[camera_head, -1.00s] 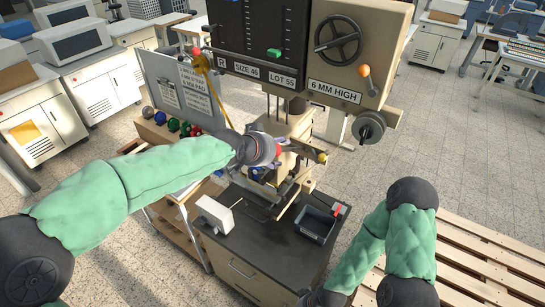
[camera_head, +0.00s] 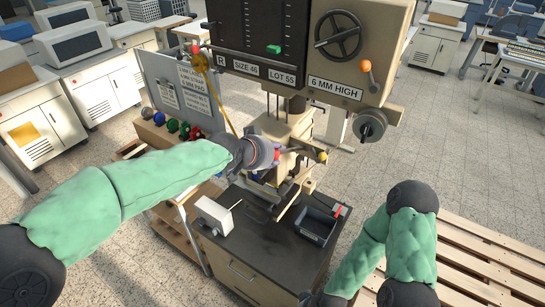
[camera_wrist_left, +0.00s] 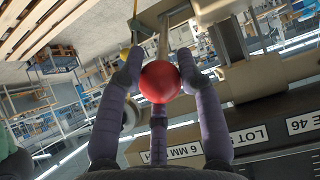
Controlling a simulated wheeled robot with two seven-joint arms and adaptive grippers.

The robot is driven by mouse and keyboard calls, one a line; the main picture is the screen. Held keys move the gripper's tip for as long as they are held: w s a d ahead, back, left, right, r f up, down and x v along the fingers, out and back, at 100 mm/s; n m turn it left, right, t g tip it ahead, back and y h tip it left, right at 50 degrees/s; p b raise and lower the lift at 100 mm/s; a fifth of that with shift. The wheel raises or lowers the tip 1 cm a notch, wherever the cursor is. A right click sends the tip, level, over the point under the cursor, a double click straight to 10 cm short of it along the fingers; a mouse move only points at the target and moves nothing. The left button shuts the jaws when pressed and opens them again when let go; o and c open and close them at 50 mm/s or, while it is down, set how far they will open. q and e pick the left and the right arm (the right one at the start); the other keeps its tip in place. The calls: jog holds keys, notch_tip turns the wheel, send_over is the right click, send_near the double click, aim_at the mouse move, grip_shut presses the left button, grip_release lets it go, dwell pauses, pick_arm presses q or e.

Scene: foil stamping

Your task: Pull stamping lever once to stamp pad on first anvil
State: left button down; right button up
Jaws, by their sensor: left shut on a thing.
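My left gripper (camera_head: 270,156) is at the front of the beige stamping press (camera_head: 300,125). In the left wrist view its purple-grey fingers (camera_wrist_left: 158,85) are closed around a red ball knob (camera_wrist_left: 160,81) on the end of the stamping lever (camera_wrist_left: 163,38). In the head view the gripper mostly covers this knob. The anvils and any pad are largely hidden behind the gripper and cannot be made out. My right arm is bent at the lower right, and its gripper (camera_head: 312,299) shows only in part at the bottom edge, fingers hidden.
Below the press, a dark-topped cabinet (camera_head: 262,250) holds a white box (camera_head: 214,215) and a dark bin (camera_head: 316,226). A yellow knob (camera_head: 322,157) sticks out right of the gripper. An orange-knobbed lever (camera_head: 365,67) and handwheel (camera_head: 338,36) are higher. A pallet (camera_head: 480,255) lies right.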

pick_arm(q)
jog(key=shift+s+a+f+b, duration=0.1)
jog(key=shift+s+f+b, duration=0.1)
jog(key=shift+f, duration=0.25)
jog(key=shift+s+a+f+b, duration=0.1)
jog(key=shift+s+f+b, duration=0.1)
jog(key=shift+f, duration=0.25)
jog(key=shift+r, duration=0.1)
jog(key=f+b, duration=0.2)
jog(key=s+f+b, duration=0.1)
jog(key=shift+a, duration=0.35)
jog(key=shift+s+a+f+b, duration=0.15)
jog(key=shift+s+f+b, duration=0.05)
jog(key=shift+f+b, duration=0.5)
jog(key=shift+s+a+f+b, duration=0.1)
jog(key=shift+s+f+b, duration=0.05)
jog(key=shift+f+b, duration=0.5)
